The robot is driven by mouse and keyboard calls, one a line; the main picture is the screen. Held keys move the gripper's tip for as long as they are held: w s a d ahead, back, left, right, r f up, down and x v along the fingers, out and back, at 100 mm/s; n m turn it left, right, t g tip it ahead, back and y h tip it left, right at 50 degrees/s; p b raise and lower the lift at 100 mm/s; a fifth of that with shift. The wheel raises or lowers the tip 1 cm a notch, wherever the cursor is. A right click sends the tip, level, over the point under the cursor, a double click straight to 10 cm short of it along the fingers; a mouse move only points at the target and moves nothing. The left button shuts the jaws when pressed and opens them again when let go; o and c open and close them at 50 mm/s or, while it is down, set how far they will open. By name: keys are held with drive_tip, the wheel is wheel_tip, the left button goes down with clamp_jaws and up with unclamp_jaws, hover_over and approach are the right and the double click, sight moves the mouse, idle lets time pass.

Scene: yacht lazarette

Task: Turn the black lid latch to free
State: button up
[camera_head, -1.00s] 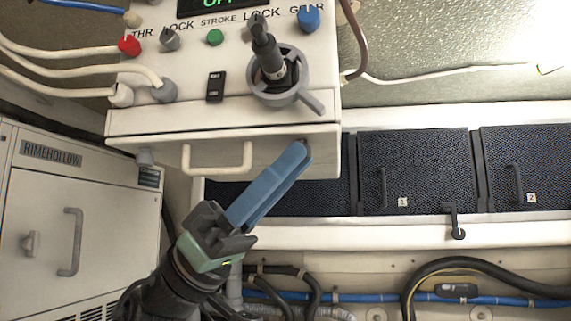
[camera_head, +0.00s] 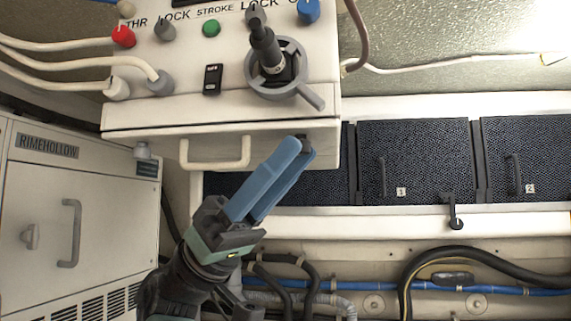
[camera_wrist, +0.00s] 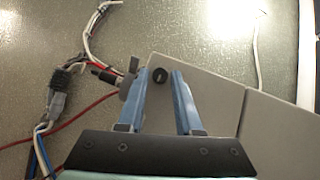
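The black latch does not show clearly in the wrist view.
The white console (camera_head: 225,75) with knobs and a grey-ringed lever (camera_head: 275,70) overhangs at upper left. Its drawer handle (camera_head: 213,160) sticks out left of my fingers. A white cabinet (camera_head: 75,215) stands at far left. Cables and hoses (camera_head: 420,285) run below the rail.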

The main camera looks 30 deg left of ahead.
drive_tip(key=shift+o, duration=1.1)
drive_tip(key=b+v, duration=0.1)
drive_tip(key=v, duration=1.2)
